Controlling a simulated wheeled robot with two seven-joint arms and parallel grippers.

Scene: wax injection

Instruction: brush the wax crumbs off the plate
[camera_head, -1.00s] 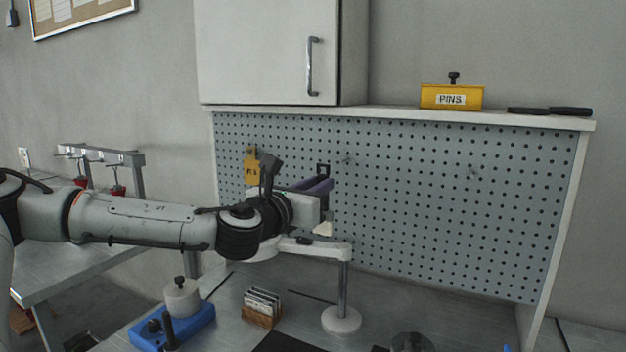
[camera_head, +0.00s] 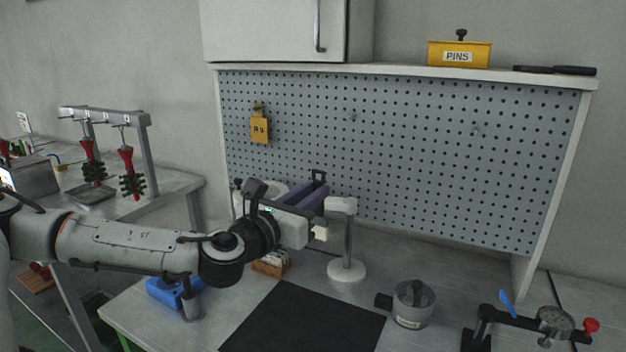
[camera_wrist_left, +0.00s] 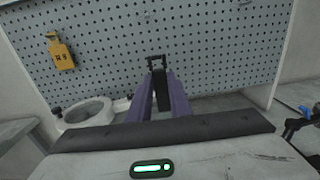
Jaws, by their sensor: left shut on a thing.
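My left gripper (camera_head: 318,190), with purple fingers, is shut on a dark, narrow thing (camera_wrist_left: 160,92), likely the brush handle. The gripper is above the bench, in front of the pegboard and beside the white lamp stand. A flat black square (camera_head: 300,322) lies on the bench below; I cannot tell whether it is the plate. I can make out no wax crumbs. My right gripper is not in view.
The white lamp's base (camera_head: 347,270) stands close to the gripper.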

